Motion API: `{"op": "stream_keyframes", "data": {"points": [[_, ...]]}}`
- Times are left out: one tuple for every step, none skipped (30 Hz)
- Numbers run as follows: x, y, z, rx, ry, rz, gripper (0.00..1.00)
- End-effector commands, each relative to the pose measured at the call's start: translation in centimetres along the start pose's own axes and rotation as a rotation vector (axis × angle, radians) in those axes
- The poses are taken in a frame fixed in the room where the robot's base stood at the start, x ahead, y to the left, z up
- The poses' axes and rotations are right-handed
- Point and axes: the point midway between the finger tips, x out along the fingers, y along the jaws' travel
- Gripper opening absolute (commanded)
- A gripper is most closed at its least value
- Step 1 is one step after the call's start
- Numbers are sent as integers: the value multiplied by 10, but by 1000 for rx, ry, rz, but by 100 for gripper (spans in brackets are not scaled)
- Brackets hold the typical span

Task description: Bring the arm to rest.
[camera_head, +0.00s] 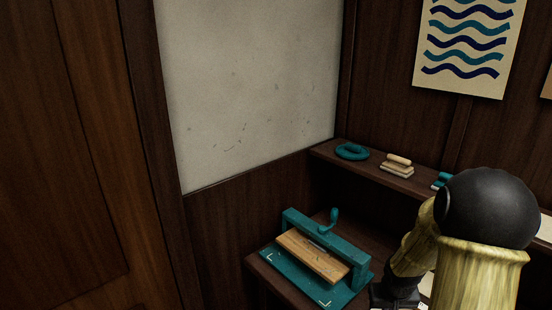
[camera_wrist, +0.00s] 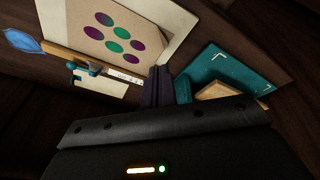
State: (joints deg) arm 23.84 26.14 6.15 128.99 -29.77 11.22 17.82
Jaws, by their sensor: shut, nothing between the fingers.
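My gripper (camera_wrist: 170,86) shows at the middle of the wrist view. Its two dark fingers are together with nothing between them. They point toward a dark wooden surface, between a sheet of paper with purple and green dots (camera_wrist: 120,35) and the teal press (camera_wrist: 228,68). In the head view my arm rises at the lower right, with a yellow-brown link and a black joint. My gripper's fingers cannot be made out there.
The teal press with a wooden board (camera_head: 312,256) stands on a low bench left of my arm. A narrow shelf (camera_head: 325,152) behind holds a teal coil (camera_head: 352,151) and a wooden-handled block (camera_head: 397,165). A pale panel (camera_head: 250,90) and a wave print (camera_head: 466,45) are behind.

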Motion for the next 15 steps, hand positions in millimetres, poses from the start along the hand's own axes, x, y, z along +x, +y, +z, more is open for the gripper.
{"op": "stream_keyframes", "data": {"points": [[-16,-16,6,-20,4,-2,0],[-24,-26,11,-30,3,-6,0],[-35,-37,19,-42,1,-11,0],[-43,-45,24,-49,1,-16,0],[-51,-53,31,-58,1,-22,0],[-61,-64,40,-68,-1,-32,0],[-68,-72,47,-74,-1,-41,0],[-75,-79,54,-82,-1,-50,0],[-83,-89,64,-93,-4,-63,0],[-89,-95,72,-99,-4,-74,0],[-94,-101,79,-105,-4,-84,0],[-100,-108,88,-111,-7,-97,0],[-104,-112,93,-116,-8,-106,0],[-107,-115,98,-118,-9,-114,0],[-110,-118,102,-123,-9,-122,0]]}}
